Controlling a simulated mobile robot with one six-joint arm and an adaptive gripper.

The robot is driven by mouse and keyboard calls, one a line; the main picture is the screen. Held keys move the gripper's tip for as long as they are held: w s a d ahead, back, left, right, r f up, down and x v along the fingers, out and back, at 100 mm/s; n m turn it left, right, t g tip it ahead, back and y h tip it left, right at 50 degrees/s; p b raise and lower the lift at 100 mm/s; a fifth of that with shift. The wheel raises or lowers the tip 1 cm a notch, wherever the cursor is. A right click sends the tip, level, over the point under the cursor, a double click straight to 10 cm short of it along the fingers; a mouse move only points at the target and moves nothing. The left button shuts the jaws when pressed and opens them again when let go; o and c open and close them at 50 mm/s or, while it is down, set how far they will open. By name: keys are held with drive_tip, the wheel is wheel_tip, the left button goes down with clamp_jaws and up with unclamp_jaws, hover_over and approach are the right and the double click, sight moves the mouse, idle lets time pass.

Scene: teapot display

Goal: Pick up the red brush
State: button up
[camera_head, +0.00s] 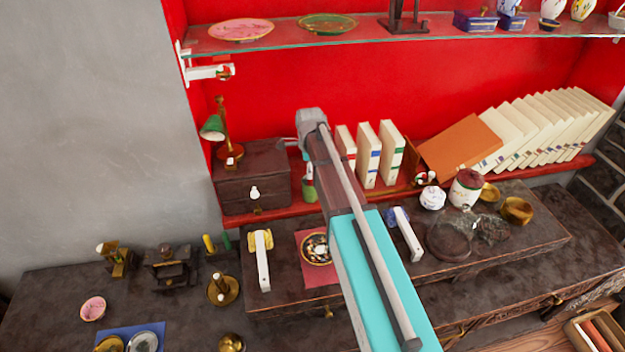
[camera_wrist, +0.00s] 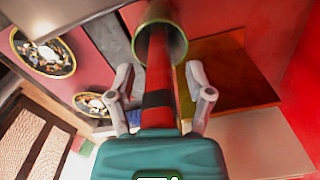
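The red brush (camera_wrist: 159,67) is a red handle with a black band, in the middle of the wrist view. Its far part is inside a round green cup (camera_wrist: 177,17). My gripper (camera_wrist: 158,78) is open, with one finger on each side of the handle and a visible gap on both sides. The handle's near end reaches down to the teal palm. In the head view the green cup (camera_head: 309,190) stands on the red shelf, partly hidden by my arm. The brush and my gripper's fingers cannot be made out there.
A dark wooden box (camera_head: 240,190) with a green lamp (camera_head: 215,128) stands left of the cup. Upright books (camera_head: 367,155) stand close on the right, with a leaning orange book (camera_head: 460,147). A glass shelf (camera_head: 370,28) with plates hangs above. Small items crowd the dark cabinet below.

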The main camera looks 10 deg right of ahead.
clamp_jaws()
drive_tip(key=shift+r, duration=0.15)
wheel_tip(320, 180, up, 10)
drive_tip(key=p, duration=1)
drive_tip(key=shift+f, duration=0.2)
idle(0.7)
